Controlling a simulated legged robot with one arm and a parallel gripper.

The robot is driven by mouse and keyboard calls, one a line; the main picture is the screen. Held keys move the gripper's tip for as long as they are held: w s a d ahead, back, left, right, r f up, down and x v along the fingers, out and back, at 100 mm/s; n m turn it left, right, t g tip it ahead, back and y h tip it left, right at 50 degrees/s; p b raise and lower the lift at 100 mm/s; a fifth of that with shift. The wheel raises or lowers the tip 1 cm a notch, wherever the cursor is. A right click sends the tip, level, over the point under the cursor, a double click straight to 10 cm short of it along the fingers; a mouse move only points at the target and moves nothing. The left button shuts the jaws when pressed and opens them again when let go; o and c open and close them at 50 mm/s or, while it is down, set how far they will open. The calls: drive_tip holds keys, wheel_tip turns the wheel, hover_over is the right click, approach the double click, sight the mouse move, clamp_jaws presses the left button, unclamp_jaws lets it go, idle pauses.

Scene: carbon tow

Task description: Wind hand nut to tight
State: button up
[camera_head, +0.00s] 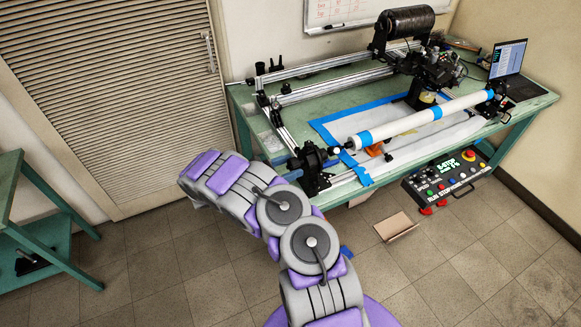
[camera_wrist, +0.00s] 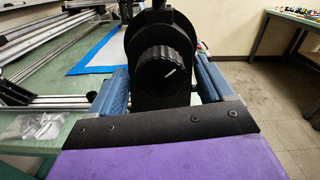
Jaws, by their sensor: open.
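My gripper (camera_wrist: 162,78) is open, with one blue finger on each side of the nut and bracket. A gap shows on the left of the nut; contact on the right cannot be told. In the head view the black end support (camera_head: 312,165) stands at the table's near left corner. My purple and grey arm crosses in front, and I cannot make out my gripper there.
The green table (camera_head: 262,135) carries a rail frame, a white roller (camera_head: 400,123) with blue bands, a black spool (camera_head: 405,22) and a laptop (camera_head: 508,60). A control panel (camera_head: 447,180) hangs at the front. A plastic bag (camera_wrist: 43,127) lies left of my gripper. The tiled floor is mostly clear.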

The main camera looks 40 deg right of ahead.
drive_tip(key=shift+d, duration=0.35)
drive_tip(key=shift+c, duration=0.2)
drive_tip(key=c, duration=1)
drive_tip(key=shift+m+b, duration=0.4)
drive_tip(key=shift+b, duration=0.05)
drive_tip(key=m+b, duration=0.2)
drive_tip(key=b, duration=0.1)
drive_tip(key=shift+f+m, duration=0.1)
drive_tip(key=shift+m, duration=0.2)
drive_tip(key=m+b, duration=0.4)
drive_tip(key=m, duration=0.1)
drive_tip(key=shift+r, duration=0.2)
